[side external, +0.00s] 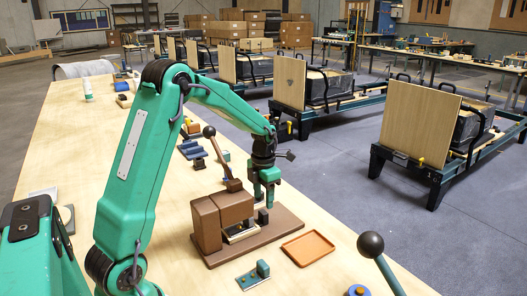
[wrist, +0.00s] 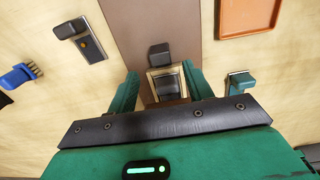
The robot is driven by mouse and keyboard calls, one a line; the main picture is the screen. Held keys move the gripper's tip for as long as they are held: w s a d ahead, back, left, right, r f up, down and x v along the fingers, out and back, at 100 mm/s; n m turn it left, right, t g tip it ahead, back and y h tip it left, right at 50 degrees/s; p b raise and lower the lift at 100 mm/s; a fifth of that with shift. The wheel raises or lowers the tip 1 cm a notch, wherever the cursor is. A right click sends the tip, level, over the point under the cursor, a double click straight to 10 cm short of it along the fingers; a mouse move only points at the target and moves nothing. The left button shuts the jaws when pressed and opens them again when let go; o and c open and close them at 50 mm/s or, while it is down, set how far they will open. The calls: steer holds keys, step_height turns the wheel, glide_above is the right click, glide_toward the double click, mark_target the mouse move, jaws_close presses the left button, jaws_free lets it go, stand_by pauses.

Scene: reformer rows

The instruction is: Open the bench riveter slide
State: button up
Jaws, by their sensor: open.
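The bench riveter (side external: 222,218) is a brown block with a ball-topped lever, standing on a brown base plate (side external: 282,224). Its slide (side external: 240,233) is a light-framed tray with a dark inside, low at the front of the body. In the wrist view the slide (wrist: 153,88) shows between my fingers, with a dark upright block (wrist: 159,54), perhaps its handle, just beyond the fingertips. That dark block also shows in the side view (side external: 263,216), just below my gripper (side external: 264,196). The palm hides the riveter's body in the wrist view.
An orange tray (side external: 308,248) lies right of the base plate. A small green fixture (side external: 253,275) is in front, and blue and dark items (side external: 193,150) lie behind. A black ball-topped lever (side external: 371,245) stands at the near right. Some bare bench shows between them.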

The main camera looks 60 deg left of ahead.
mark_target(264, 212)
steer(key=shift+f, duration=3.3)
steer(key=shift+w, duration=0.1)
jaws_close()
